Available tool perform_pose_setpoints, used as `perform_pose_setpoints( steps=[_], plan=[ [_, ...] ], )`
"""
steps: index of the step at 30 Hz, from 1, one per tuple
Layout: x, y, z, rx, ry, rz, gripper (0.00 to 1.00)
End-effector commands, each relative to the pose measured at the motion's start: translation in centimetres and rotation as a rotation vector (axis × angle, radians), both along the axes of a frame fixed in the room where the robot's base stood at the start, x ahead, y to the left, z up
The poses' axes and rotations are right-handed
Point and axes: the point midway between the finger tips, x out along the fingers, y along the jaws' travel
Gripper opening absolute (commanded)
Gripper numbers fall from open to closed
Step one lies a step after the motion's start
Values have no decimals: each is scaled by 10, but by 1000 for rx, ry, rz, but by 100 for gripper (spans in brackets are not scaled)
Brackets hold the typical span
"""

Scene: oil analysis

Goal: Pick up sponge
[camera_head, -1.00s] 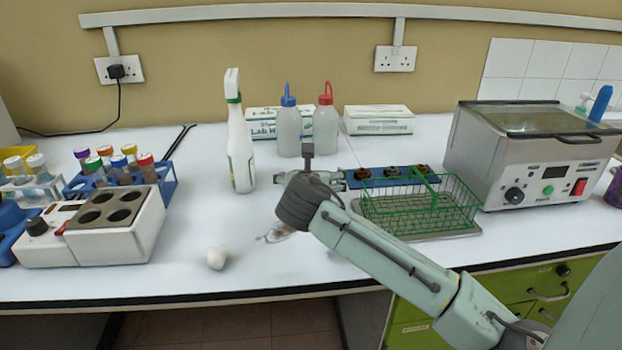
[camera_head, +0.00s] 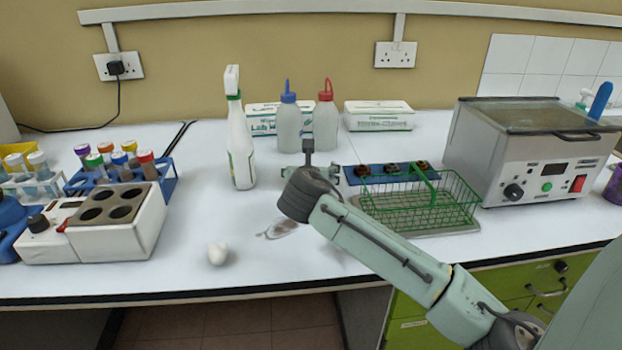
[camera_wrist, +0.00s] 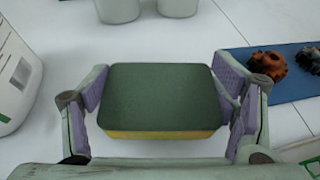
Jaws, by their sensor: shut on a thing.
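The sponge (camera_wrist: 160,97) shows in the wrist view as a block with a dark green top and a yellow lower layer. It sits between the two purple-padded fingers of my gripper (camera_wrist: 165,100), which are shut on its left and right sides. In the head view my gripper (camera_head: 318,172) is over the white bench, behind my wrist and in front of the bottles. The sponge is hidden there by my wrist.
A spray bottle (camera_head: 240,145) and two wash bottles (camera_head: 289,128) (camera_head: 326,120) stand behind my gripper. A green wire basket (camera_head: 445,205) is to its right.

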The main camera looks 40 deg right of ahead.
Motion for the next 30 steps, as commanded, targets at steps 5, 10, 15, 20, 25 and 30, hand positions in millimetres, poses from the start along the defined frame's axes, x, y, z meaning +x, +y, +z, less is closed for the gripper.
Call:
perform_pose_setpoints(
  steps=[5,10,15,20,25,30],
  plan=[
    [0,0,2,-1,0,0,69],
    [0,0,24,-3,-1,-1,69],
    [0,0,60,-3,-1,-1,69],
    [0,0,86,-2,-1,-1,69],
    [0,0,99,1,1,0,69],
    [0,0,100,1,1,0,69]
  ],
)
